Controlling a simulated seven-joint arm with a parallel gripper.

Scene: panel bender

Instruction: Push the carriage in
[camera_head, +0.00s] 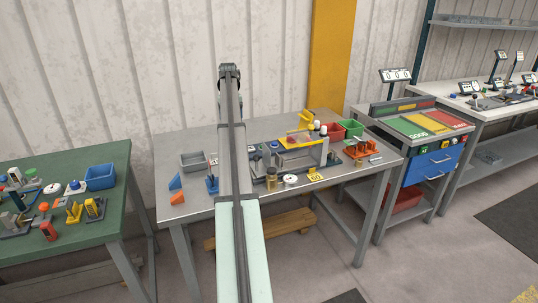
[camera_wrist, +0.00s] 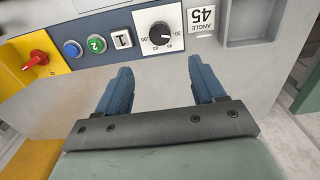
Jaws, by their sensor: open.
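My gripper (camera_wrist: 158,68) shows in the wrist view as two blue fingers, wide apart with nothing between them. The fingers point at a grey control panel (camera_wrist: 225,50) with a black dial (camera_wrist: 160,35), and I cannot tell if they touch it. In the head view a small bench machine (camera_head: 303,152) with a grey frame and a yellow bar stands on the grey table (camera_head: 190,143). I cannot pick out the carriage for certain in either view. My arm crosses the head view and hides part of the table; my fingers do not show there.
The panel also has a red knob (camera_wrist: 35,59) on yellow, a blue button (camera_wrist: 72,48), a green button (camera_wrist: 96,44) and an angle label (camera_wrist: 201,18).

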